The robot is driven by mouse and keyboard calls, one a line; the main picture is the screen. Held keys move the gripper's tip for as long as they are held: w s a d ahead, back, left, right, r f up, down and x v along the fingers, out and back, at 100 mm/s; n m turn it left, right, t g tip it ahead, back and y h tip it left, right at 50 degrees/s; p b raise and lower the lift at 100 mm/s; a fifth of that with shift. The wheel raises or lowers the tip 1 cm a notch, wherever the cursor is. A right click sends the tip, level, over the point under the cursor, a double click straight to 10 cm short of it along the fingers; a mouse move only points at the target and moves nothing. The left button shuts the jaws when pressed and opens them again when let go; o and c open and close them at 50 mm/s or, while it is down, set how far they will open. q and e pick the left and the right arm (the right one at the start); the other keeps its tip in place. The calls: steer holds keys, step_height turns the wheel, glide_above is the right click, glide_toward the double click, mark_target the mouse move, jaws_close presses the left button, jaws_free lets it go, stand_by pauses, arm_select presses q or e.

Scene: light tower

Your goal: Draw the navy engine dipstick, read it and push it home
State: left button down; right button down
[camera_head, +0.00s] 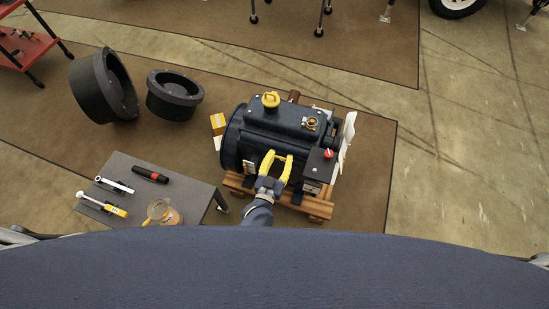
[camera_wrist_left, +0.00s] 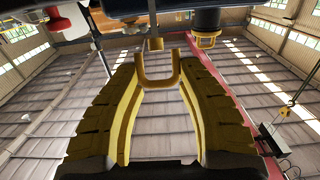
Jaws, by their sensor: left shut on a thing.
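The navy engine (camera_head: 258,128) sits on a wooden pallet (camera_head: 318,208), with a yellow cap on its top. My left gripper (camera_head: 278,158), with yellow fingers, is at the engine's near side. In the left wrist view, the gripper (camera_wrist_left: 158,72) is shut on the dipstick's yellow U-shaped handle (camera_wrist_left: 158,86), which lies between the fingers. My right gripper is not in view.
Two dark round housings (camera_head: 175,95) stand on the brown mat behind. The floor right of the engine is clear.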

arm_select(q)
steer(key=shift+w+a+r, duration=0.15)
steer(key=shift+w+r, duration=0.1)
steer(key=c, duration=1)
jaws_free()
steer(key=shift+c, duration=0.2)
steer(key=shift+s+f, duration=0.1)
steer(key=shift+f, duration=0.05)
steer(key=shift+s, duration=0.1)
steer(key=v, duration=1.2)
